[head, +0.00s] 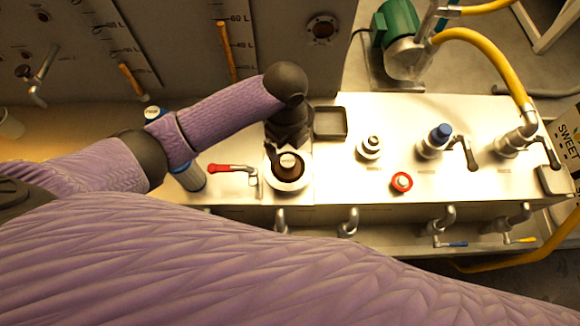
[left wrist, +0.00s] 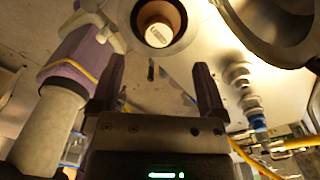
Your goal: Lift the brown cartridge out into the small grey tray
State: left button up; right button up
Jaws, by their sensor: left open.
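The brown cartridge (head: 289,164) stands in a round white-rimmed socket (head: 288,184) on the white bench top, its labelled top face visible. It also shows at the top of the left wrist view (left wrist: 158,24). My left gripper (head: 285,148) is just behind the cartridge in the head view. In the left wrist view its two fingers (left wrist: 160,72) are spread, with nothing between them; the cartridge is beyond the tips. I cannot tell whether they touch it. The small grey tray (head: 331,136) lies right of the gripper, empty. My right gripper is out of view.
A red-handled valve (head: 228,168) is left of the socket. A red button (head: 401,182), a steel fitting (head: 370,147) and a blue-capped fitting (head: 440,134) stand to the right. A yellow hose (head: 480,45) runs at the far right. A gauge panel (head: 190,40) rises behind.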

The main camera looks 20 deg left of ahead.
aim_at(288, 161)
pick_arm(q)
jog(key=f, duration=0.3)
jog(key=f+b, duration=0.1)
jog(key=f, duration=0.2)
jog(key=shift+s+d+f, duration=0.15)
jog(key=shift+s, duration=0.05)
jog(key=shift+c, duration=0.2)
jog(key=shift+w, duration=0.1)
grip_shut()
dwell(0.7)
